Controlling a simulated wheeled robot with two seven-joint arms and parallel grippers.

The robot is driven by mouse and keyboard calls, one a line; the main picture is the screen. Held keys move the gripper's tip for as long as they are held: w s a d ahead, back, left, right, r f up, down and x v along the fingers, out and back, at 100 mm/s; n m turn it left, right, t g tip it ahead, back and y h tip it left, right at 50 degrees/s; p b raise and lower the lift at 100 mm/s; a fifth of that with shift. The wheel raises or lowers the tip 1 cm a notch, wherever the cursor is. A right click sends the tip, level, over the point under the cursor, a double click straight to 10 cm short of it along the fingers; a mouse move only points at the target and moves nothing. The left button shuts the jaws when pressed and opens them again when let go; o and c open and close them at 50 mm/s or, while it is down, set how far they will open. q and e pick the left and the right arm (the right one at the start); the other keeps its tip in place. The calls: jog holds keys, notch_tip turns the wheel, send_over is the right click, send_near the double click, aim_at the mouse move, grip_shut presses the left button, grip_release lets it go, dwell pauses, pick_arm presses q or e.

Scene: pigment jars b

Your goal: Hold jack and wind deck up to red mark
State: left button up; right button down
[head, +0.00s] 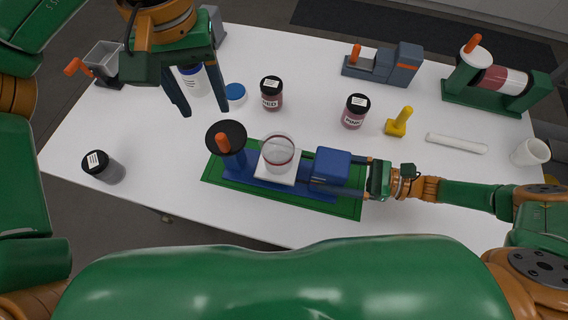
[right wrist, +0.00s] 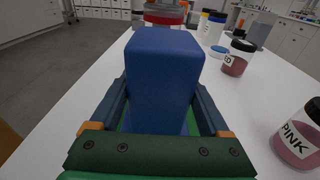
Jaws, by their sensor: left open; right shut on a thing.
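The blue jack (head: 235,172) sits on a green mat (head: 348,208) at the table's front. It has a black wheel (head: 213,133) with an orange knob (head: 222,143) at its left end. Its white deck (head: 264,173) carries a clear, red-rimmed glass dish (head: 278,152). My right gripper (head: 368,178) is shut on the blue block (head: 332,165) at the jack's right end; that block fills the middle of the right wrist view (right wrist: 165,75). My left gripper (head: 206,112) is open and empty, above and behind the wheel. I cannot make out a red mark on the jack.
Dark-lidded jars stand behind the mat (head: 271,100) (head: 355,118) and at left (head: 108,170). A white jar (head: 194,82) is partly hidden by my left gripper, beside a blue lid (head: 235,92). A yellow tool (head: 398,124), white tube (head: 456,144) and white cup (head: 530,152) lie right.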

jog(key=shift+f, duration=0.15)
grip_release()
jog(key=v, duration=1.2)
